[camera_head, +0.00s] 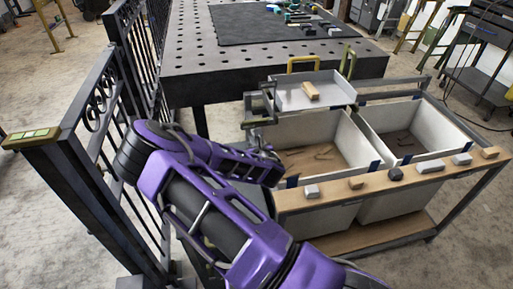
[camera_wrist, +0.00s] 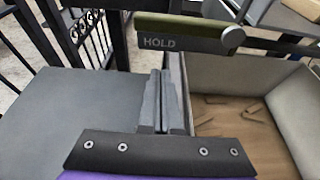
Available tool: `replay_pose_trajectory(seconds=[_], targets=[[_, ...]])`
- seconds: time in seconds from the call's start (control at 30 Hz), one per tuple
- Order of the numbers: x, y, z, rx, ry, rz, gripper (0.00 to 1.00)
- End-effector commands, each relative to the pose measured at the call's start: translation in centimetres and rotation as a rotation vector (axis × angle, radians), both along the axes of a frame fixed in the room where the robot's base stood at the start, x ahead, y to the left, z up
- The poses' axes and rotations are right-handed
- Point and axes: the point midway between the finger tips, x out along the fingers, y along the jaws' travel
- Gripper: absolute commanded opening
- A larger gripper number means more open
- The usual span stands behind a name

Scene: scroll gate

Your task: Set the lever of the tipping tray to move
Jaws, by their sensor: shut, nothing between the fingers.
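The tipping tray (camera_head: 322,95) is a pale shallow tray above the left bin, with a wooden block (camera_head: 311,91) in it. A dark lever with an olive-green top (camera_wrist: 185,28) crosses the top of the wrist view. The word HOLD is on the grey plate (camera_wrist: 165,43) below it; no word for move is readable. What looks like the same lever (camera_head: 262,122) shows left of the tray in the head view. My gripper (camera_wrist: 162,76) is shut and empty, its fingertips below the HOLD word in the picture. Contact with the lever cannot be told. The arm hides the fingers in the head view.
Below are the left bin (camera_head: 358,142) and right bin (camera_head: 433,122), with wooden pieces inside. Several small blocks lie on the wooden front ledge (camera_head: 432,176). A black iron gate (camera_head: 97,110) stands left. The perforated table (camera_head: 185,62) is behind.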

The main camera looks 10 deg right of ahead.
Motion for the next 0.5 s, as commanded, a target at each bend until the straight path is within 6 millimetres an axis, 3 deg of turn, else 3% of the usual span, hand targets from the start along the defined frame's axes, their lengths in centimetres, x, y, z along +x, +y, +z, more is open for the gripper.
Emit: replay_pose_trajectory(seconds=[0.07, 0.1, 0.2, 0.5], targets=[[1.3, -0.1, -0.3, 0.000, -0.002, 0.000, 0.00], [1.1, 0.0, 1.0, 0.001, -0.003, 0.000, 0.00], [1.0, 0.1, 2.3, 0.001, -0.002, 0.001, 0.00], [1.0, 0.0, 3.7, -0.001, 0.001, 0.000, 0.00]])
